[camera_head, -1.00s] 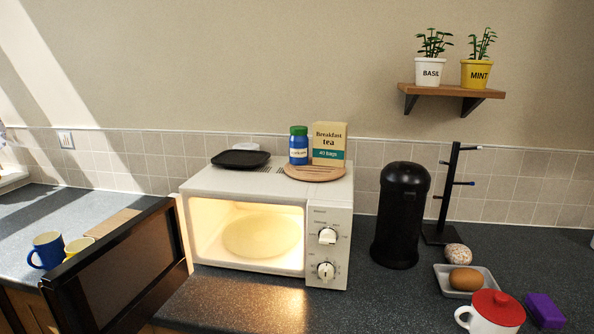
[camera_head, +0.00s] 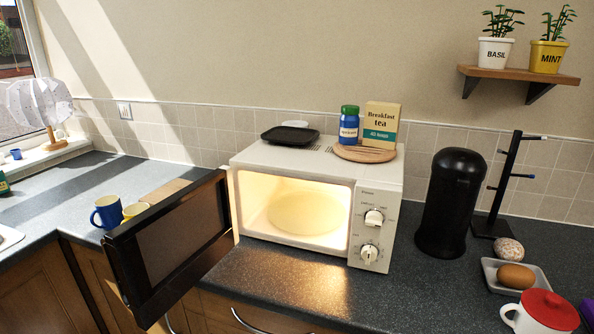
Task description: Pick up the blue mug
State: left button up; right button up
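The blue mug (camera_head: 107,212) stands upright on the counter at the left, with its handle toward the left. It is just left of a yellow mug (camera_head: 135,210), which is partly hidden behind the open microwave door (camera_head: 168,245). The blue mug's lower right edge is close to the door's top left corner. Neither of my grippers shows in the head view.
The lit, empty microwave (camera_head: 315,200) stands in the middle with its door swung out over the counter's front edge. The left counter (camera_head: 60,190) has free room.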

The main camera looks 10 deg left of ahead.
aim_at(109, 209)
jog(key=j+z, duration=0.15)
jog(key=j, duration=0.4)
jog(key=j+z, duration=0.15)
jog(key=j, duration=0.4)
jog(key=j+z, duration=0.1)
jog(key=j, duration=0.4)
jog(key=j+z, duration=0.15)
jog(key=j, duration=0.4)
jog(key=k+j+z, duration=0.15)
jog(key=j, duration=0.35)
jog(key=k+j+z, duration=0.15)
jog(key=j, duration=0.4)
jog(key=i, duration=0.05)
